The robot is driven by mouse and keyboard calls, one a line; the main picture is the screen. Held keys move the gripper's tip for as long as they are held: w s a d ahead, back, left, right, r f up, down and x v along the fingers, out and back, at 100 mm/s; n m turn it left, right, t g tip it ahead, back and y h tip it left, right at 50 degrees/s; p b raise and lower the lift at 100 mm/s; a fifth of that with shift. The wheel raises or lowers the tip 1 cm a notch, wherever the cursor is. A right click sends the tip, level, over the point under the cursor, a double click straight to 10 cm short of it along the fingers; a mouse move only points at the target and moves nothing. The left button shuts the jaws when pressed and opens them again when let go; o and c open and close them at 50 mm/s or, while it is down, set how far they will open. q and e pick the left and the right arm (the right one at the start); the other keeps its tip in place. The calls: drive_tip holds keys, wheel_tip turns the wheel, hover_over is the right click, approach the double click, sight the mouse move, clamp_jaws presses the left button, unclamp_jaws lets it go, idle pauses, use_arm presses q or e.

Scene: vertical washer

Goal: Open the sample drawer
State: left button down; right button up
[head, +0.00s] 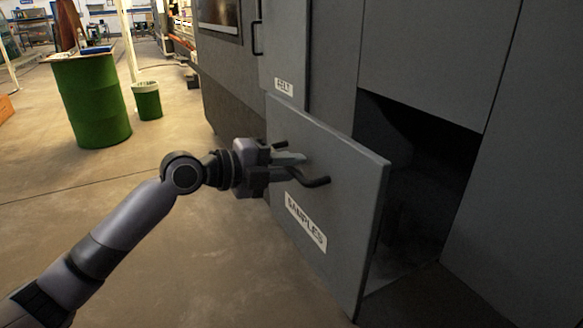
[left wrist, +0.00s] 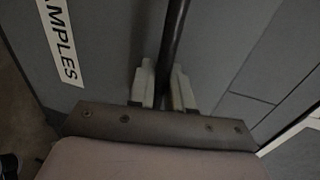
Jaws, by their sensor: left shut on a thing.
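The sample drawer (head: 345,200) is a grey front panel with a white SAMPLES label (head: 306,221). It stands pulled out from the grey machine, with a dark opening behind its right edge. Its black bar handle (head: 318,181) is on the outer face above the label. My left gripper (head: 292,165) is at the handle and shut on it. In the left wrist view the handle (left wrist: 174,40) runs between the two pale fingers (left wrist: 163,88), and part of the SAMPLES label shows at the upper left. My right gripper is not in view.
A green barrel (head: 92,98) and a smaller green bin (head: 147,100) stand at the left. The floor (head: 150,240) around my left arm is clear.

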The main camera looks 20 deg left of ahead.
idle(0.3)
use_arm(q)
drive_tip(key=c, duration=1.2)
unclamp_jaws()
drive_tip(key=shift+o, duration=0.2)
drive_tip(key=b+v, duration=0.1)
drive_tip(key=v, duration=0.6)
